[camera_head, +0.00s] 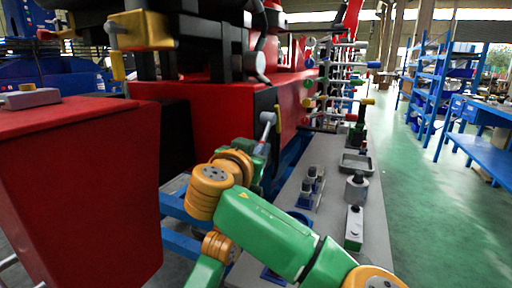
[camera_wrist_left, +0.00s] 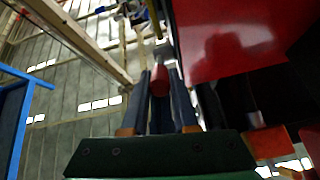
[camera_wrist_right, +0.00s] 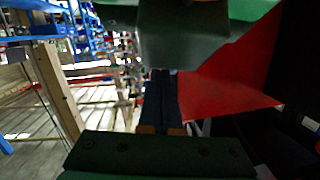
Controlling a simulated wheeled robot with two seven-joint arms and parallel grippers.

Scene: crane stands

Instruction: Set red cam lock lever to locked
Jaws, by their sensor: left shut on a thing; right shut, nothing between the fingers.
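In the left wrist view, a red rounded grip (camera_wrist_left: 160,80), which looks like the end of the red cam lock lever, sits between the fingers of my left gripper (camera_wrist_left: 160,88). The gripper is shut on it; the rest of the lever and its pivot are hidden. My right gripper (camera_wrist_right: 160,98) is shut and empty in the right wrist view, below a green arm link of mine. In the head view, my green and orange arm links cover the middle, and I cannot make out the fingertips or the red lever.
A large red machine body (camera_head: 225,105) stands behind my arms. A red box (camera_head: 85,180) is close at the left. A grey bench (camera_head: 335,215) with small fixtures and a tray (camera_head: 357,163) runs along the right. The green floor (camera_head: 430,200) beyond is open.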

